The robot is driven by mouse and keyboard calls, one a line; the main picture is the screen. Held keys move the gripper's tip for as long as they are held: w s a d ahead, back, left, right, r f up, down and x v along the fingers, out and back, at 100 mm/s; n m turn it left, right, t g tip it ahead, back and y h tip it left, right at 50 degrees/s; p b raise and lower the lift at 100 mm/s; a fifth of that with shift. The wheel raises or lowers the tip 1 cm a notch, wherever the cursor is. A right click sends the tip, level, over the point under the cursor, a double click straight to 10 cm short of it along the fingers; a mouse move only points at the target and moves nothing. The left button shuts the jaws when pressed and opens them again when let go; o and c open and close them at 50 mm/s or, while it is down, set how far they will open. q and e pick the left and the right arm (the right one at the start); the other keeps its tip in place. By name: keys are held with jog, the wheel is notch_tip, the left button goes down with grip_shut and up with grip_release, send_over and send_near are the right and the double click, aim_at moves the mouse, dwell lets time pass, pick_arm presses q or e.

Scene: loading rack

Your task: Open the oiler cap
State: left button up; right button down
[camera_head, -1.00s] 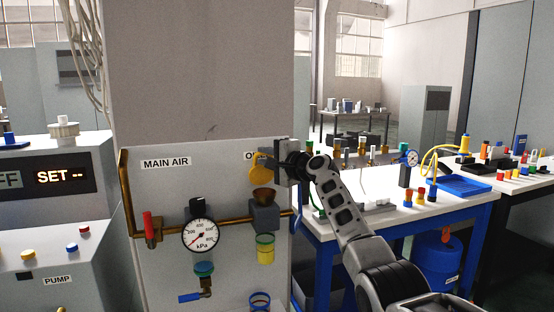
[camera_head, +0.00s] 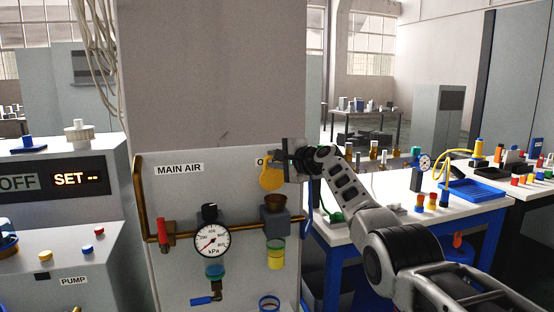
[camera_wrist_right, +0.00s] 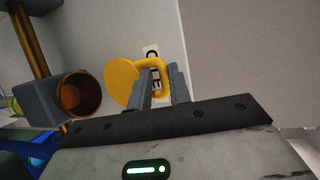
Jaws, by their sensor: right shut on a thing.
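The oiler cap (camera_head: 271,179) is a yellow disc with a looped handle, held upright above the oiler. My right gripper (camera_head: 283,163) is shut on its handle. In the right wrist view, the cap (camera_wrist_right: 122,84) hangs apart from the oiler's brown cup (camera_wrist_right: 78,93), and my right fingers (camera_wrist_right: 162,82) close on the yellow loop. The oiler (camera_head: 276,221) is a grey block on the brass pipe, with an open brown cup on top and a yellow bowl below. The label behind the gripper is mostly hidden. My left gripper is not in view.
The MAIN AIR panel (camera_head: 176,195) holds a kPa gauge (camera_head: 212,241), a red-handled valve (camera_head: 163,233) and a blue-handled valve (camera_head: 205,299). A pump console (camera_head: 60,205) stands at left. A blue-legged workbench (camera_head: 405,197) with small parts stands at right.

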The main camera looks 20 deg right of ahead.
jog(key=c, duration=1.5)
grip_release()
jog(key=shift+a+f, duration=0.3)
jog(key=shift+f, duration=0.25)
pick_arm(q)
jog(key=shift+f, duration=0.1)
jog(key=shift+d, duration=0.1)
pick_arm(e)
jog(key=shift+d+r, duration=0.1)
pick_arm(q)
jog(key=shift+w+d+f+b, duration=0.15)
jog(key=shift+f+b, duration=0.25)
jog(key=shift+b, duration=0.55)
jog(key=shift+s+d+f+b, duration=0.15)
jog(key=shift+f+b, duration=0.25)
jog(key=shift+b, duration=0.55)
pick_arm(e)
jog(key=shift+r+v, duration=0.15)
jog(key=shift+v, duration=3.8)
jog(key=shift+r+v, duration=0.1)
jog(key=shift+v, duration=3.85)
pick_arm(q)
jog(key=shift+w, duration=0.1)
pick_arm(e)
jog(key=shift+d, duration=0.15)
